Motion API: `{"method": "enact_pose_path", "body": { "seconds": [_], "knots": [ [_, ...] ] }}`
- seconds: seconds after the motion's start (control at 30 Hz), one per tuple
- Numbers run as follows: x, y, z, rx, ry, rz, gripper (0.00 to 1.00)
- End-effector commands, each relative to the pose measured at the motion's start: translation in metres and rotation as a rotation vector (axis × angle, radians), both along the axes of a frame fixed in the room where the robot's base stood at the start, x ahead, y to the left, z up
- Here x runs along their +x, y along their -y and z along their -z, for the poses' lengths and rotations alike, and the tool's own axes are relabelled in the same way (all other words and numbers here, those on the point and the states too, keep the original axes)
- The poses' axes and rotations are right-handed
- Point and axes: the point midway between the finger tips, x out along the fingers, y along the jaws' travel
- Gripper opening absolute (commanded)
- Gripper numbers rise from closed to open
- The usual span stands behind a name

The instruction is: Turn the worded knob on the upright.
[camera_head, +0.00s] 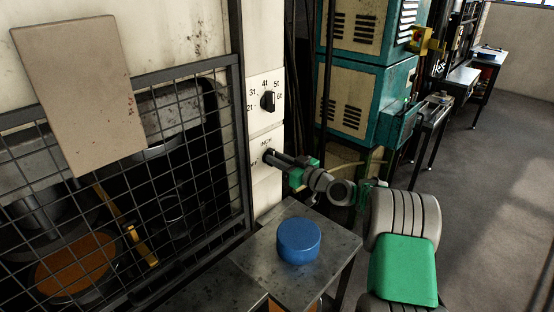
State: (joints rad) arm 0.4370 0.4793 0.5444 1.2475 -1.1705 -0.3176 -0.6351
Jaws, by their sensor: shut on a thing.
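The white upright (264,40) stands left of the picture's middle and carries two knobs, one above the other. The upper knob (267,101) is black and sits among the marks 2t, 3t, 4t, 5t and 6t; nothing touches it. The lower knob (268,153) is dark, with the word INCH above it and further lettering to its left that is partly hidden. My gripper (274,156) reaches in from the right and is shut on this lower knob. The fingers cover most of it, so its pointing direction cannot be told.
A blue round block (298,242) sits on a metal table (330,252) below my arm. A mesh guard (190,155) stands left of the upright, with a beige panel (80,90) before it. Teal cabinets (355,90) stand behind. Open floor (490,190) lies at right.

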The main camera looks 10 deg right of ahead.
Motion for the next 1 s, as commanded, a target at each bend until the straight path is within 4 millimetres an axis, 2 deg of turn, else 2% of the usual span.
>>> {"method": "enact_pose_path", "body": {
  "seconds": [0.47,1.0],
  "knots": [
    [0.0007,0.0012,0.0031,0.117,-0.085,0.000,0.00],
    [0.0040,0.0058,0.0030,0.513,-0.371,0.001,0.00]
  ]
}}
